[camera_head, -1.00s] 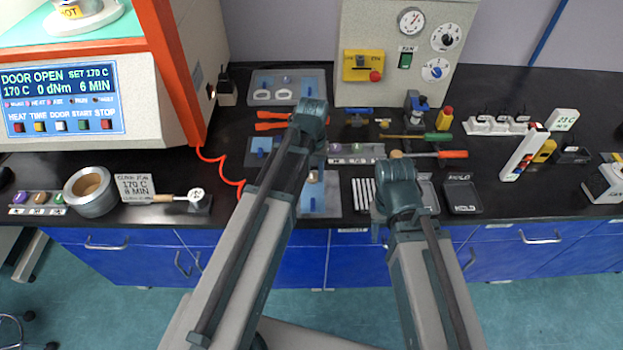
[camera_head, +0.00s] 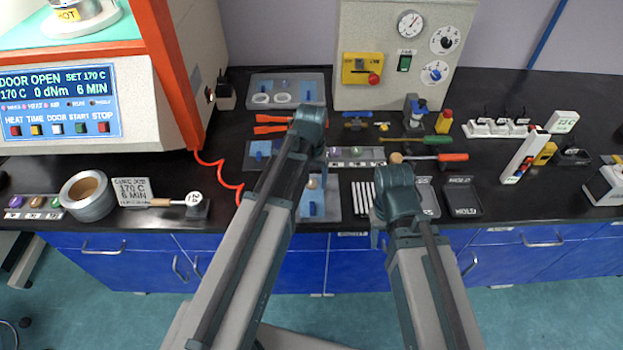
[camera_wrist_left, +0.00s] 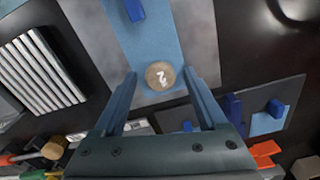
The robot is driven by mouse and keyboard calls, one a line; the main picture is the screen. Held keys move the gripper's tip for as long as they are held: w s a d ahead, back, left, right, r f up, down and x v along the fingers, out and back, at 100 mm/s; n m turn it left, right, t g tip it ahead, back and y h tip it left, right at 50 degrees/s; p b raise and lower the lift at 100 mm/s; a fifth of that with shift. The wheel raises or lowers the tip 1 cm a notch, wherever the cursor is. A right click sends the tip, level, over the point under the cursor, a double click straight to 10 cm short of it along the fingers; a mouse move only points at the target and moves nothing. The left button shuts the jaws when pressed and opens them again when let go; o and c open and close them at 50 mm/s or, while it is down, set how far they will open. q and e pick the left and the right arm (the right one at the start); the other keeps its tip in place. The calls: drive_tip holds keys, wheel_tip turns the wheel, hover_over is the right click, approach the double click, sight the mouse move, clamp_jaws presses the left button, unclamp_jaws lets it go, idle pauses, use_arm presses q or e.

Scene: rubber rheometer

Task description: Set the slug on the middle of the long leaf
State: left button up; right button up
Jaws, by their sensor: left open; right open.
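A small round tan slug (camera_wrist_left: 160,75) with a pale mark on top sits on a light blue strip, seemingly the long leaf (camera_wrist_left: 155,38), over a grey plate (camera_wrist_left: 204,40). In the left wrist view my left gripper (camera_wrist_left: 160,80) is open, one finger on each side of the slug with gaps showing. In the head view the slug (camera_head: 313,182) and leaf (camera_head: 318,212) show beside my left arm, which hides part of them and the left fingertips. My right gripper (camera_head: 379,236) hangs over the bench front to the right, mostly hidden behind its wrist.
White bars (camera_head: 361,196) lie right of the plate. A black tray (camera_head: 462,197) is further right. A smaller plate with a blue piece (camera_wrist_left: 275,108) is near my left gripper. Orange-handled tools (camera_head: 272,124) lie behind. The rheometer (camera_head: 95,80) stands at left.

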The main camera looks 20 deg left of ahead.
sight(311, 183)
use_arm(q)
wheel_tip(311, 183, up, 12)
drive_tip(key=p, duration=1.2)
drive_tip(key=s+d+m+y, duration=0.1)
drive_tip(key=s+d+m, duration=0.3)
drive_tip(key=s+d, duration=0.6)
drive_tip(key=s, duration=0.4)
drive_tip(key=shift+d+r, duration=0.2)
drive_tip(key=shift+d, duration=0.05)
